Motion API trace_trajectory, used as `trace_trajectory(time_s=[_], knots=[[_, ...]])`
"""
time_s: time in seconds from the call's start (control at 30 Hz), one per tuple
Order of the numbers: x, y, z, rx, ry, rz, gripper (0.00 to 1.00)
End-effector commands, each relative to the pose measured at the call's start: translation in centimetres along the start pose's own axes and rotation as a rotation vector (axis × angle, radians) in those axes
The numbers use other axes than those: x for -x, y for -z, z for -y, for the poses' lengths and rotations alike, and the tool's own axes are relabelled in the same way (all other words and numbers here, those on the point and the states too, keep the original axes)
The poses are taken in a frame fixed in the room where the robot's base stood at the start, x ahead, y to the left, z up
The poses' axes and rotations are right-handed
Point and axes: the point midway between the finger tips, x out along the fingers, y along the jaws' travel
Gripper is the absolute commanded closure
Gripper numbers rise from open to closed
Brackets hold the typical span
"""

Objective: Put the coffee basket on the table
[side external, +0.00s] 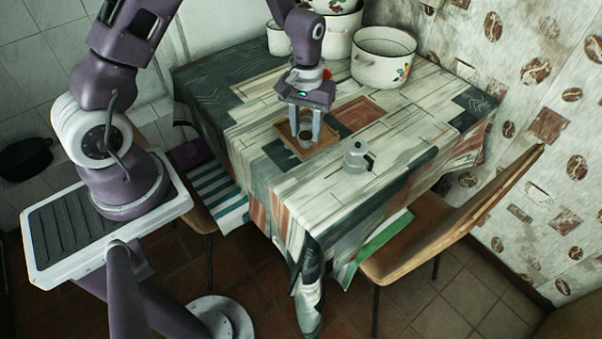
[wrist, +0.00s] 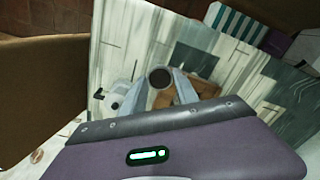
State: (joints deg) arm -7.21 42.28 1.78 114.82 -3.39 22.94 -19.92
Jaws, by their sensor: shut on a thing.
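The coffee basket, a small dark round cup (side external: 305,137), is between the fingers of my gripper (side external: 304,128). In the wrist view its dark round opening (wrist: 160,77) faces the camera between the two fingertips (wrist: 160,82). My gripper points down and is shut on it. In the side view the basket appears over a brown wooden tray (side external: 287,136) on the table (side external: 400,132); I cannot tell whether it touches the tray. The tray also shows in the wrist view (wrist: 206,84), partly hidden by a finger.
A small grey moka pot (side external: 357,158) stands on the table right of my gripper. A large white enamel pot (side external: 383,60) and other pots (side external: 328,30) stand at the back. A wooden chair (side external: 440,225) is by the right side. The right part of the tabletop is clear.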

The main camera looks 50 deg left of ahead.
Motion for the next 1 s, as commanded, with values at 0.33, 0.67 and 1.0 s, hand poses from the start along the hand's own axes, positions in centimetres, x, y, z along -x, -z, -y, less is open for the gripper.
trace_trajectory(time_s=[0.33,0.67,1.0], knots=[[-3.7,-4.9,-0.3,0.013,0.004,0.003,0.96],[-9.4,-4.8,-0.3,0.012,0.003,0.001,0.96],[-9.7,-4.7,-0.3,0.012,0.002,-0.001,0.96]])
